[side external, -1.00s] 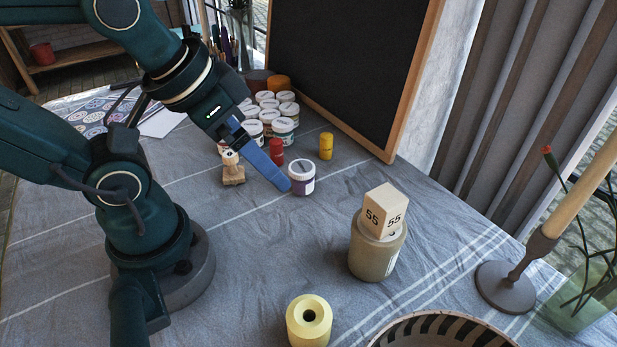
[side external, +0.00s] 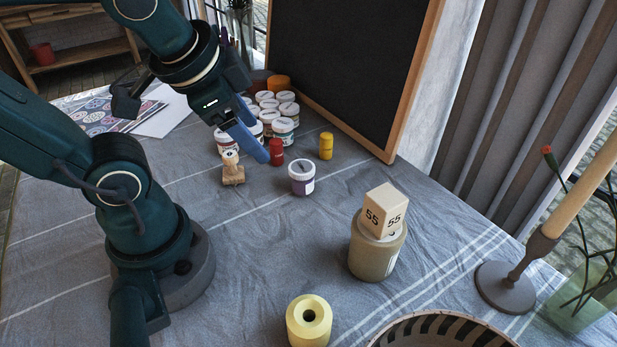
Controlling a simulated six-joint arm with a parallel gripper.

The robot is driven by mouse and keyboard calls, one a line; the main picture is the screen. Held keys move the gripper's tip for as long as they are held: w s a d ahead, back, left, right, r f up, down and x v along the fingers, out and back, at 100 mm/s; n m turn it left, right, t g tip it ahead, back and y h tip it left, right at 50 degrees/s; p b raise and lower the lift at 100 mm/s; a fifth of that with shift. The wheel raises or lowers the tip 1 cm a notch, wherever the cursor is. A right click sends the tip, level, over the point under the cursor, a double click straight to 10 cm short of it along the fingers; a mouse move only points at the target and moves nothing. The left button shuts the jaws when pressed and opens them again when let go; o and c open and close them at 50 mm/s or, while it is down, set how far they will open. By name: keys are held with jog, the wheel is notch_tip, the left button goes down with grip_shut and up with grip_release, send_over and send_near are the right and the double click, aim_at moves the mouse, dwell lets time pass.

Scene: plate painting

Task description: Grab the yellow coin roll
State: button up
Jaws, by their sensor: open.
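A small yellow coin roll (side external: 326,146) stands upright on the grey cloth near the foot of the blackboard. A similar red roll (side external: 276,152) stands to its left. My gripper (side external: 262,156) is open and empty, its blue fingers pointing down and right. The fingertips overlap the left edge of the red roll in the picture; whether they touch it I cannot tell. The yellow roll is to the right of the fingertips, clear of them and fully in view.
A purple jar (side external: 302,178) stands in front of the two rolls, and a wooden stamp (side external: 232,168) is to the left. Several paint jars (side external: 283,129) crowd behind. The blackboard (side external: 350,60) bounds the back. A pale yellow holed cylinder (side external: 309,321) stands in front.

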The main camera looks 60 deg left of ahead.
jog(key=w+a+m+g+y, duration=0.1)
jog(key=w+a+m+y, duration=0.35)
jog(key=a, duration=0.25)
jog(key=m+t+y, duration=0.1)
jog(key=m+y, duration=0.5)
jog(key=m, duration=0.7)
send_over(328, 142)
jog(key=a, duration=0.1)
jog(key=shift+n+h, duration=0.25)
jog(key=f, duration=0.7)
jog(key=shift+s+f, duration=0.2)
jog(key=f+m, duration=0.1)
jog(key=f, duration=0.1)
jog(key=d+f, duration=0.1)
jog(key=f, duration=0.1)
jog(key=f+m, duration=0.1)
jog(key=f, duration=0.1)
jog(key=shift+w+d+f+m, duration=0.15)
jog(key=shift+f+m, duration=0.1)
jog(key=shift+m, duration=0.05)
jog(key=shift+f, duration=0.25)
jog(key=shift+w+a+f, duration=0.1)
jog(key=shift+a+f, duration=0.05)
jog(key=shift+a, duration=0.15)
jog(key=shift+x, duration=2.15)
